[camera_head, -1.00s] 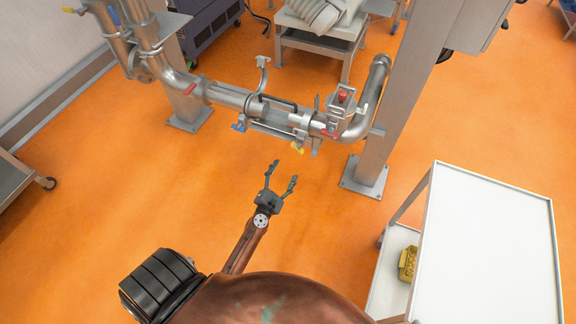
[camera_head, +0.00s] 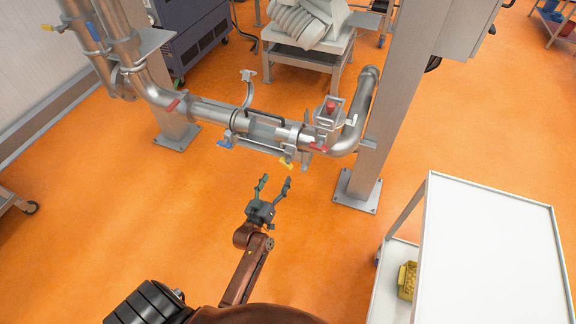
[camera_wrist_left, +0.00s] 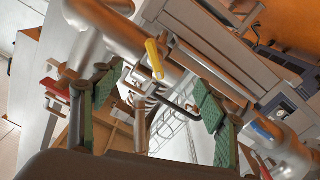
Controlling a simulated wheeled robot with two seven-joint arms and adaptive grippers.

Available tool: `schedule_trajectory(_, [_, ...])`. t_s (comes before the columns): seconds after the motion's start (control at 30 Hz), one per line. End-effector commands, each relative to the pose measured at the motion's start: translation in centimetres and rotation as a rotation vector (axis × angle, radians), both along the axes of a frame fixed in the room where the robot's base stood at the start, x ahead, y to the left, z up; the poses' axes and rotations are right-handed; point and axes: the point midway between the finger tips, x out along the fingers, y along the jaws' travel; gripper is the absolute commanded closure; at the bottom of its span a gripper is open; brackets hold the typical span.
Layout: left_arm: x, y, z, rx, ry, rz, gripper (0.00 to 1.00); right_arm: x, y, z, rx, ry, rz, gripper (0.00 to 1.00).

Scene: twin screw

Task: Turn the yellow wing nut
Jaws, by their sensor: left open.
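The yellow wing nut (camera_head: 286,163) is on the underside of the horizontal metal pipe (camera_head: 225,117), right of its middle. It also shows in the left wrist view (camera_wrist_left: 154,58), above and between the fingers. My left gripper (camera_head: 274,184) is open and empty, with its fingertips pointing up toward the pipe, a little below the wing nut in the head view. In the left wrist view my two green-padded fingers (camera_wrist_left: 155,108) stand wide apart, and neither touches the wing nut. My right gripper is not in view.
A blue handle (camera_head: 224,144) and a red handle (camera_head: 318,148) sit on the pipe on either side of the wing nut. A grey post (camera_head: 372,130) stands right of the pipe. A white cart (camera_head: 485,250) is at the right.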

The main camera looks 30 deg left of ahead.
Motion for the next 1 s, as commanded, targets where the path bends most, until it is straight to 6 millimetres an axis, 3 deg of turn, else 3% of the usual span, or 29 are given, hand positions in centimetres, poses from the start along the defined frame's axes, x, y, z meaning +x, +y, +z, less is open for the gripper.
schedule_trajectory(0.1, [1.0, -0.2, -0.4, 0.432, 0.106, 0.007, 0.33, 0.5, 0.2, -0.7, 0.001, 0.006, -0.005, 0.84])
schedule_trajectory(0.2, [1.5, -0.2, -0.2, 0.714, 0.176, 0.012, 0.33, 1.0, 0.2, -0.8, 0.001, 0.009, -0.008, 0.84])
schedule_trajectory(0.33, [1.9, -0.2, 0.1, 0.928, 0.230, 0.017, 0.33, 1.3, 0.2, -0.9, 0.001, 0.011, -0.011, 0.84])
schedule_trajectory(0.47, [2.4, -0.1, 0.2, 0.997, 0.246, 0.019, 0.33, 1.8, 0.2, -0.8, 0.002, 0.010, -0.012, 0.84])
schedule_trajectory(0.8, [7.2, 0.9, 0.1, 0.996, 0.244, 0.018, 0.33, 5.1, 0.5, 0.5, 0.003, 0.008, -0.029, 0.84])
schedule_trajectory(1.0, [9.1, 1.5, 0.2, 0.994, 0.245, 0.019, 0.33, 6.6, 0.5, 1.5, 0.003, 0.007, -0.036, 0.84])
